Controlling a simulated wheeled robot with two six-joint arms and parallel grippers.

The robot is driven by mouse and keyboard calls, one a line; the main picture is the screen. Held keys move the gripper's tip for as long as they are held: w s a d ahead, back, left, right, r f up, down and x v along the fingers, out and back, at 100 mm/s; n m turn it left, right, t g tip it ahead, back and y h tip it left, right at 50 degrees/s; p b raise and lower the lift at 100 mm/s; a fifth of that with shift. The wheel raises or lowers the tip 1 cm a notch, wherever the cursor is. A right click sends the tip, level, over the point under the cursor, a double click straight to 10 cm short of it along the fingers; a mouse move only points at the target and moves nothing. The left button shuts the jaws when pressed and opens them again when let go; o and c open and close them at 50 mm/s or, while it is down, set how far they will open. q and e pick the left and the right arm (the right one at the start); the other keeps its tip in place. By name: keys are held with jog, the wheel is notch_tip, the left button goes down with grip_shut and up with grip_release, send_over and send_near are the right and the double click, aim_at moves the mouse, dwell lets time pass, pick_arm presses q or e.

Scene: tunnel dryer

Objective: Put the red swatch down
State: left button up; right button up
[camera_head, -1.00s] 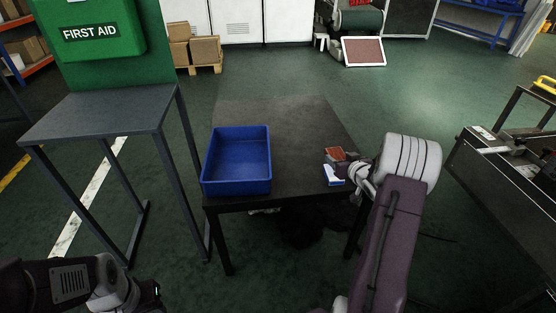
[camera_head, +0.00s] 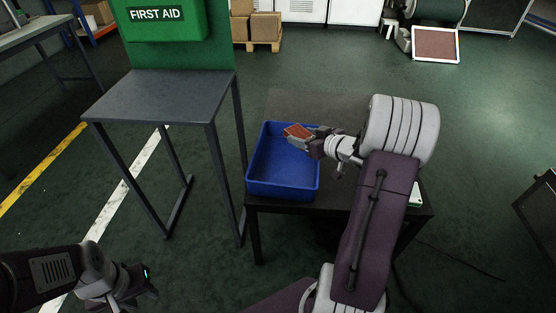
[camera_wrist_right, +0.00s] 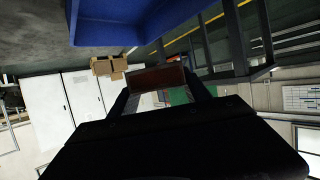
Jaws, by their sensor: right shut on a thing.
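The red swatch (camera_head: 298,130) is a small flat reddish piece held in my right gripper (camera_head: 308,137). It is above the far right part of the open blue bin (camera_head: 283,191) in the head view. In the right wrist view the swatch (camera_wrist_right: 157,77) sits between the two fingers, with the blue bin (camera_wrist_right: 130,25) at the top of the picture. The bin stands on the dark table and looks empty where I can see inside. My left gripper (camera_head: 146,282) is low at the left, away from the table; its jaw opening is unclear.
The dark table (camera_head: 345,101) carries the bin; my right arm hides much of its right side. A small white and green item (camera_head: 415,196) lies near its right edge, partly hidden. A grey stand (camera_head: 160,95) with a green first aid box (camera_head: 165,18) is left of it.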

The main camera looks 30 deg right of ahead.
jog(key=shift+a+f, duration=0.1)
jog(key=w+a+f+b, duration=0.6)
jog(key=w+f+b, duration=0.2)
jog(key=f, duration=0.4)
jog(key=shift+w+b, duration=0.4)
jog(key=shift+w, duration=0.35)
